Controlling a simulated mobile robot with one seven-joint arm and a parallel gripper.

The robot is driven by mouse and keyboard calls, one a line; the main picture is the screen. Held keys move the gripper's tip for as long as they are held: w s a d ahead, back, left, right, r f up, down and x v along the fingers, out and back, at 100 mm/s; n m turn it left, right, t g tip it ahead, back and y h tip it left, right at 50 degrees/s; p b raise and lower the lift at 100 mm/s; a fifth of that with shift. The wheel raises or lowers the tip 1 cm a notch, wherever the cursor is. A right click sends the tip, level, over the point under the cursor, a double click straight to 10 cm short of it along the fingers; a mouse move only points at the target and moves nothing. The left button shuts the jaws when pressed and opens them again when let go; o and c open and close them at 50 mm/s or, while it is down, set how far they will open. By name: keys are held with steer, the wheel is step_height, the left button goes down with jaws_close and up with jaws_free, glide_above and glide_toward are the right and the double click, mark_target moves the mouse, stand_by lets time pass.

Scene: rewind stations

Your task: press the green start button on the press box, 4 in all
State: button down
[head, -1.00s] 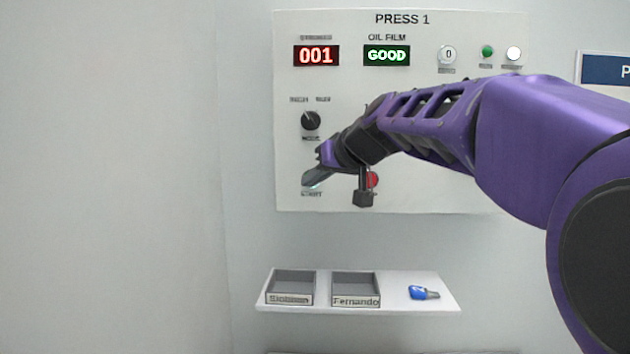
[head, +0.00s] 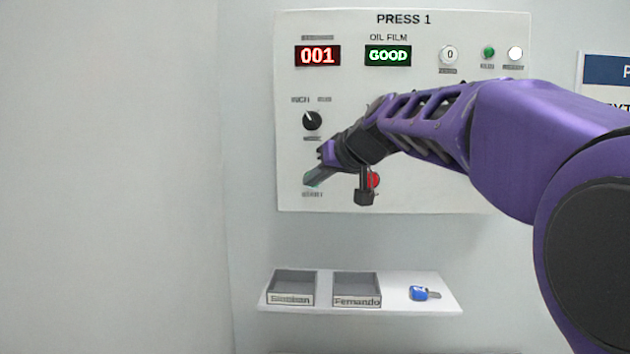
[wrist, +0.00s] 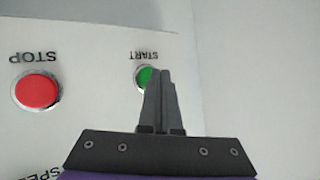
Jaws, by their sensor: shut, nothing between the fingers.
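The press box (head: 440,185) is a white panel on the wall marked PRESS 1. The green start button (wrist: 145,76) shows upside down in the wrist view, partly hidden behind my fingers. My gripper (wrist: 163,74) is shut and empty, its tips overlapping the button's right side in that view. I cannot tell whether the tips touch it. In the head view my gripper (head: 312,180) covers most of the button.
A red stop button (wrist: 37,90) is beside the start button. The box also has a green GOOD oil film display (head: 388,56) and a black selector knob (head: 312,121). Below, a white shelf (head: 400,305) holds two grey trays (head: 291,298) and a blue-headed key (head: 419,293).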

steer(key=shift+w, duration=0.3)
steer(key=shift+s, duration=0.15)
stand_by(0.5)
steer(key=shift+s+b, duration=0.5)
steer(key=shift+s, duration=0.15)
steer(key=shift+s+a+r+b, duration=0.1)
steer(key=shift+s+b, duration=0.45)
steer(key=shift+s, duration=2.05)
steer(key=shift+w, duration=0.1)
stand_by(0.6)
